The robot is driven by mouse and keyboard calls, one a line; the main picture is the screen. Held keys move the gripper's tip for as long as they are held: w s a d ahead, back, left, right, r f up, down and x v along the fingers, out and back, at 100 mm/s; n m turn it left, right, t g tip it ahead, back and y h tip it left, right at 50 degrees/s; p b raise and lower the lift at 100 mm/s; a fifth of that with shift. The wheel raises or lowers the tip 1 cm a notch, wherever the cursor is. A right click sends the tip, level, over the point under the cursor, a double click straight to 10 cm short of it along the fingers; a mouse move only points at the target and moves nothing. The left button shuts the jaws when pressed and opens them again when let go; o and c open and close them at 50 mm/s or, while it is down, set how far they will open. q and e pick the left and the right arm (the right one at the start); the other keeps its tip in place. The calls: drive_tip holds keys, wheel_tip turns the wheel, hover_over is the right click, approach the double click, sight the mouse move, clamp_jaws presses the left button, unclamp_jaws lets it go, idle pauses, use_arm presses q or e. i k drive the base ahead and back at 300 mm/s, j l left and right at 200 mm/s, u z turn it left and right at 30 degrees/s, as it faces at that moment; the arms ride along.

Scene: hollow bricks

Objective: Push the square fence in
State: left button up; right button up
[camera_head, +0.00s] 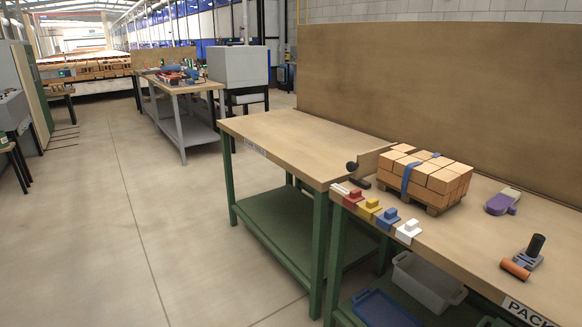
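What looks like the square fence is a small upright wooden board (372,161) with a dark round knob (352,166) in front of it. It stands on the packing bench at the left of a small pallet (411,196) stacked with tan hollow bricks (437,180). A blue strap (408,176) runs over the bricks. The board's right end is close to the bricks; I cannot tell whether they touch. Neither of my grippers shows in this view.
Red, yellow, blue and white blocks (387,217) line the bench's front edge. A purple-grey tape dispenser (502,202) and an orange roller tool (516,269) lie to the right. A tall brown panel (440,85) closes the back. The left bench top (297,142) is bare.

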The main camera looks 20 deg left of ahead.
sight(366, 165)
drive_tip(key=u, duration=0.4)
drive_tip(key=z, duration=0.4)
drive_tip(key=i+j+z, duration=0.45)
drive_tip(key=j+z, duration=0.2)
drive_tip(key=j, duration=0.15)
drive_tip(key=i+j+z, duration=0.15)
drive_tip(key=j, duration=0.3)
drive_tip(key=i+j+z, duration=0.1)
drive_tip(key=j, duration=0.3)
drive_tip(key=i+j, duration=0.1)
drive_tip(key=j, duration=0.3)
drive_tip(key=i+j, duration=0.1)
drive_tip(key=j, duration=0.3)
drive_tip(key=i+j, duration=0.1)
drive_tip(key=j, duration=0.25)
drive_tip(key=i+j+z, duration=0.1)
drive_tip(key=j, duration=0.3)
drive_tip(key=i+j, duration=0.1)
drive_tip(key=j, duration=0.3)
